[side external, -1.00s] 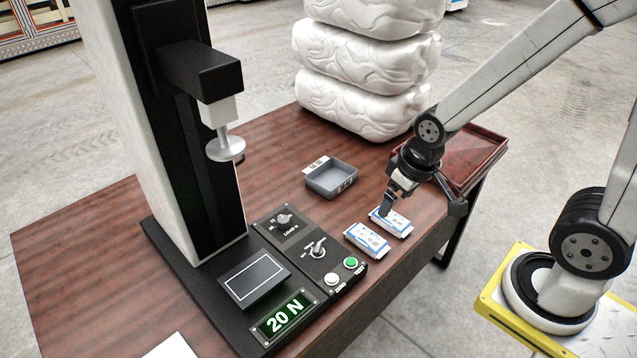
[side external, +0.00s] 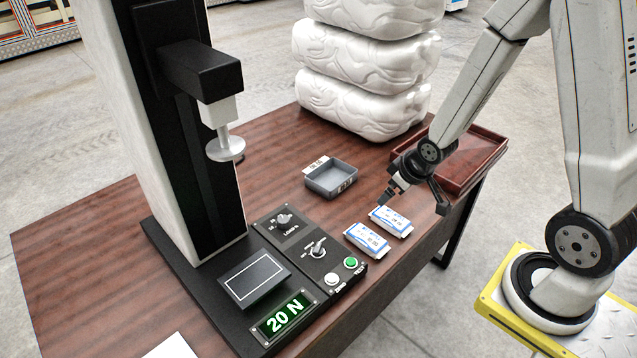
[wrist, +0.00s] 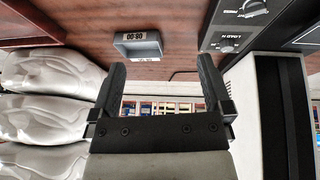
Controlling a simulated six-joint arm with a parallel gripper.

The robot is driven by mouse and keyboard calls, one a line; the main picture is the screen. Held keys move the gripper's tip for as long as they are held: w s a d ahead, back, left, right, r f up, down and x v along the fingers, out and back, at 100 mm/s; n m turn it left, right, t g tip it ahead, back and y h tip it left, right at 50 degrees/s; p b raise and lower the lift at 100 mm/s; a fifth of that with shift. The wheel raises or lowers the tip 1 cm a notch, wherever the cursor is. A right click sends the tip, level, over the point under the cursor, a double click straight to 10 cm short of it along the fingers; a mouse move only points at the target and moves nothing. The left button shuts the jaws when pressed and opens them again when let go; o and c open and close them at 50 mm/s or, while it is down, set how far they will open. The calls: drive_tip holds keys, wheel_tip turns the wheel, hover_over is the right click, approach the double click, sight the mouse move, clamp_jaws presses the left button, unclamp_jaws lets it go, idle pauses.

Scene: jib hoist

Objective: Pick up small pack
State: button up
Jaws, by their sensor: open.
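Two similar white-and-blue packs lie side by side on the brown table: the far pack (side external: 391,221) and the near pack (side external: 367,240). I cannot tell from their size which is the small one. My gripper (side external: 387,196) is tilted just behind and above the far pack in the side view, apart from both packs. In the wrist view my gripper (wrist: 162,64) has its two fingers spread with nothing between them. Neither pack shows in the wrist view.
A grey tray (side external: 347,181) with a label stands left of the gripper. A press with a control panel (side external: 305,245) reading 20 N stands at left. Stacked white bundles (side external: 365,95) stand behind. A reddish tray (side external: 497,152) is at the right edge.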

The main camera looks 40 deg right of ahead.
drive_tip(key=d+f+t, duration=0.3)
drive_tip(key=d+f, duration=0.3)
drive_tip(key=f, duration=0.2)
drive_tip(key=t+y, duration=0.1)
drive_tip(key=t, duration=0.2)
approach(392, 218)
drive_tip(key=shift+w+a+f, duration=0.1)
drive_tip(key=shift+w+f, duration=0.05)
drive_tip(key=shift+w, duration=0.25)
drive_tip(key=shift+w+a+f, duration=0.1)
drive_tip(key=shift+w+f, duration=0.1)
drive_tip(key=shift+w, duration=0.25)
drive_tip(key=shift+s+f+m+t, duration=0.3)
drive_tip(key=shift+s+f+t, duration=0.1)
drive_tip(key=shift+s+t, duration=0.1)
drive_tip(key=shift+w, duration=0.1)
drive_tip(key=shift+x, duration=1.2)
drive_tip(key=shift+d+x, duration=0.2)
drive_tip(key=shift+x, duration=2.45)
